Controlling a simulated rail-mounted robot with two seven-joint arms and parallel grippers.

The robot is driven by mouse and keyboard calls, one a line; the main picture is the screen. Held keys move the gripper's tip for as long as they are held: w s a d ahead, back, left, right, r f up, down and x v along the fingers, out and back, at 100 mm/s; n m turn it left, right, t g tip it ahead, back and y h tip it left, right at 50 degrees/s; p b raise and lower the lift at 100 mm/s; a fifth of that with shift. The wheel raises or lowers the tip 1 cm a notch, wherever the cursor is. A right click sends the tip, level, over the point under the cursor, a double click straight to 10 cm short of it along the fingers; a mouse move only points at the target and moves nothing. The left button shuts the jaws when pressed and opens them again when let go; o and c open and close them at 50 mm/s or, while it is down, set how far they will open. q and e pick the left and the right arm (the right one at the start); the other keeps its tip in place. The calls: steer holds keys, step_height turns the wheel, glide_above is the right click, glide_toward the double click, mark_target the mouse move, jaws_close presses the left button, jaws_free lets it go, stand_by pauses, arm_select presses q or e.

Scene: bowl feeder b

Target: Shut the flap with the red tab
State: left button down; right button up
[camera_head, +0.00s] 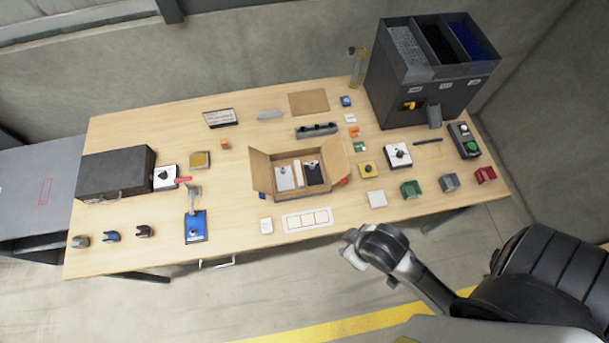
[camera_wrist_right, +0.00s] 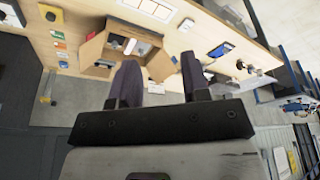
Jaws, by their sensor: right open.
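An open cardboard box (camera_head: 286,157) stands mid-table with its side flaps spread outward; it also shows in the right wrist view (camera_wrist_right: 96,48). Grey, white and black items lie inside. A small red patch (camera_head: 345,182) shows beside the box's right flap (camera_head: 333,162); I cannot tell whether it is a tab on that flap. Another red strip (camera_head: 183,180) lies beside a white switch box at left. My right gripper (camera_head: 352,249) is open and empty, off the table's front edge, right of and apart from the box. Its fingers also show in the right wrist view (camera_wrist_right: 160,82). My left gripper is out of view.
A dark three-bin hopper (camera_head: 428,105) stands at the back right. A dark case (camera_head: 116,172) is at the left. Small coloured blocks, including a green one (camera_head: 411,189), line the front right. A white card strip (camera_head: 307,219) lies before the box.

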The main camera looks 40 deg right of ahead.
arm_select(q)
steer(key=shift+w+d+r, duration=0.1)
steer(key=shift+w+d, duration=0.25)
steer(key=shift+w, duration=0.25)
arm_select(e)
steer(key=shift+w+d+r, duration=0.2)
steer(key=shift+w+d, duration=0.45)
steer(key=shift+w, duration=0.15)
